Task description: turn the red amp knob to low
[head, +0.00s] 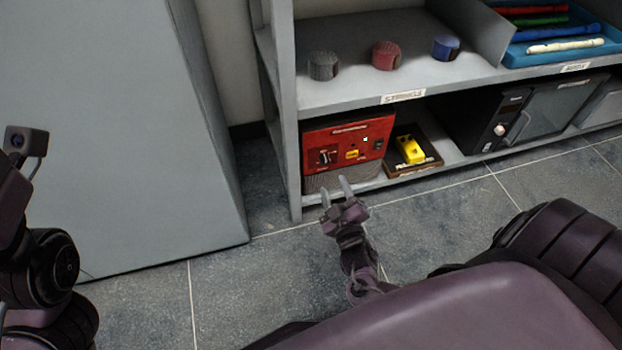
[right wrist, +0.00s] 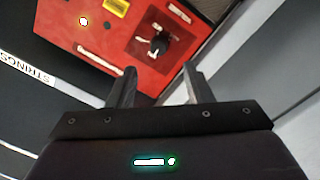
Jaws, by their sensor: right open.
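The red amp (head: 347,145) stands on the bottom shelf, at its left end. It also shows in the right wrist view (right wrist: 108,30). Its front carries a dark knob (head: 326,157) on the left, with pale marks around it; the knob also shows in the right wrist view (right wrist: 158,43). My right gripper (head: 335,187) is open and empty in front of the amp, with its fingers pointing at the panel. In the right wrist view the knob lies beyond the gap between the fingers (right wrist: 157,88), apart from them. My left gripper is not in view; only part of my left arm shows.
A yellow pedal (head: 409,149) sits in a dark tray (head: 427,164) right of the amp. A black appliance (head: 492,120) stands farther right. The upper shelf (head: 350,88) holds three round objects and a blue tray (head: 553,53). A shelf post (head: 286,130) borders the amp's left.

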